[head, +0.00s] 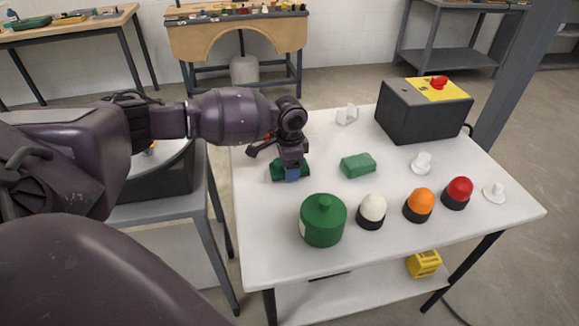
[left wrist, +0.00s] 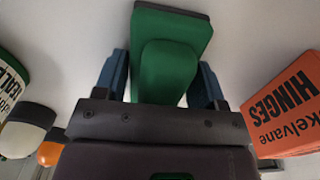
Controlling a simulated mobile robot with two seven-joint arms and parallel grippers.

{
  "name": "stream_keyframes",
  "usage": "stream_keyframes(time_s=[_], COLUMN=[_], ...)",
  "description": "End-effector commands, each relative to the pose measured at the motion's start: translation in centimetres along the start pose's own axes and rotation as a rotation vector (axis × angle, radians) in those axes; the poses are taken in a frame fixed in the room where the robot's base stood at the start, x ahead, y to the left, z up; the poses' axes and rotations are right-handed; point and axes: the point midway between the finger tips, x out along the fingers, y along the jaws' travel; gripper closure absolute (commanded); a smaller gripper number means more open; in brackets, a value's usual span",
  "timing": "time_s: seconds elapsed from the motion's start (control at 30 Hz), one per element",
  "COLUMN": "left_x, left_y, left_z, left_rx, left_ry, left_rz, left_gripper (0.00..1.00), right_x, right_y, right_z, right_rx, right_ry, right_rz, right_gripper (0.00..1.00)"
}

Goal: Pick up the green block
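My left gripper (head: 291,172) points down over the left part of the white table. Its blue fingers, also in the left wrist view (left wrist: 162,85), are open on either side of a green piece (left wrist: 172,60) with a raised, rounded part. Narrow gaps show beside the piece. In the head view, this green piece (head: 277,171) is partly hidden by the gripper. A separate green block (head: 357,165) lies flat on the table to the right of the gripper, apart from it. My right gripper is not in view.
A green lidded pot (head: 323,222) stands in front of the gripper. White (head: 372,209), orange (head: 419,204) and red (head: 457,192) domes stand to its right. An orange hinges box (left wrist: 287,108) is near the gripper. A dark box (head: 420,110) stands at the back right.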

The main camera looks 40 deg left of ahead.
Motion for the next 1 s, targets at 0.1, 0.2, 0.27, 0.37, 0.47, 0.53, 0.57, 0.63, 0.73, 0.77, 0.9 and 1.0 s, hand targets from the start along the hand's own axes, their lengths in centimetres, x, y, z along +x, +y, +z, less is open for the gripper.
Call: stream_keyframes(time_s=[0.1,0.2,0.27,0.37,0.47,0.53,0.57,0.63,0.73,0.77,0.9,1.0], left_x=[0.0,0.0,0.0,0.0,-0.3,-0.8,-1.1,-2.1,-4.2,-4.9,-8.6,-11.2], left_y=[0.0,0.0,0.0,0.0,0.0,-0.1,-0.1,-0.1,-0.1,-0.1,-0.1,-0.1], left_z=[0.0,0.0,0.0,0.0,0.0,0.0,0.0,0.0,-0.1,-0.1,-0.1,0.0], left_rx=[0.000,0.000,0.000,0.000,0.000,0.000,0.000,0.000,0.000,0.000,0.000,0.000], left_ry=[0.000,0.000,0.000,0.000,0.000,0.001,0.001,0.003,0.005,0.006,0.007,0.006], left_rz=[0.000,0.000,0.000,0.000,-0.001,-0.002,-0.002,-0.004,-0.006,-0.006,-0.006,-0.006], left_gripper=[0.55,0.68,0.68,0.68,0.68,0.68,0.68,0.68,0.68,0.68,0.68,0.68], right_x=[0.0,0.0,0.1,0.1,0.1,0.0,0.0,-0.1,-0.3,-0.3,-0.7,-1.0], right_y=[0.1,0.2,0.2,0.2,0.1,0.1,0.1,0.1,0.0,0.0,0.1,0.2], right_z=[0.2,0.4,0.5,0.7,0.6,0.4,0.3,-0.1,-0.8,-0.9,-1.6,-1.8], right_rx=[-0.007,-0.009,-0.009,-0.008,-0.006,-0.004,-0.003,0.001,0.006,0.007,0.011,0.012], right_ry=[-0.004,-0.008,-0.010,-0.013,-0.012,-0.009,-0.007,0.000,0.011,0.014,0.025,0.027], right_rz=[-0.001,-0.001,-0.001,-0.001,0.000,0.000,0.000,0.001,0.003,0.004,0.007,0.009], right_gripper=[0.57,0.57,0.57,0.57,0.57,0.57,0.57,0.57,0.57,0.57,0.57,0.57])
